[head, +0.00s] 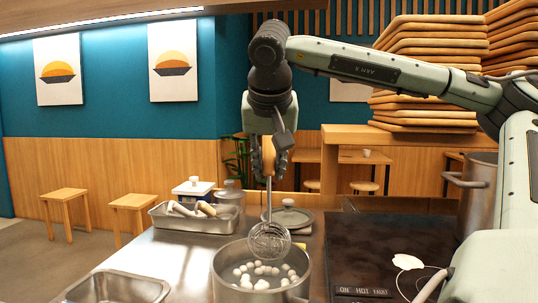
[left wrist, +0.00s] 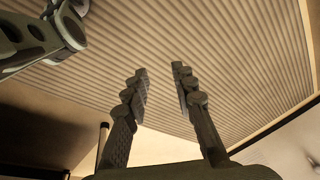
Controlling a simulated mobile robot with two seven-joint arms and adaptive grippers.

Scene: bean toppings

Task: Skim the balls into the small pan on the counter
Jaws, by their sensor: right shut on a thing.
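My right gripper (head: 272,152) points down, shut on the wooden handle of a skimmer. The skimmer's round wire head (head: 268,240) hangs over the back part of a metal pot (head: 219,268). It looks empty, though its mesh is hard to see through. Several white balls (head: 262,270) lie inside the pot. A shallow rectangular metal pan (head: 152,285) sits on the counter at the front left, partly cut off; its visible inside looks empty. My left gripper (left wrist: 160,74) shows only in the left wrist view, with fingers apart and nothing between them.
A metal tray (head: 190,226) with utensils stands behind the pot to the left. A lidded round dish (head: 288,217) lies behind the pot. A black cooktop (head: 375,250) and a tall pot (head: 478,200) are at the right. Bare counter (head: 165,252) lies between pan and tray.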

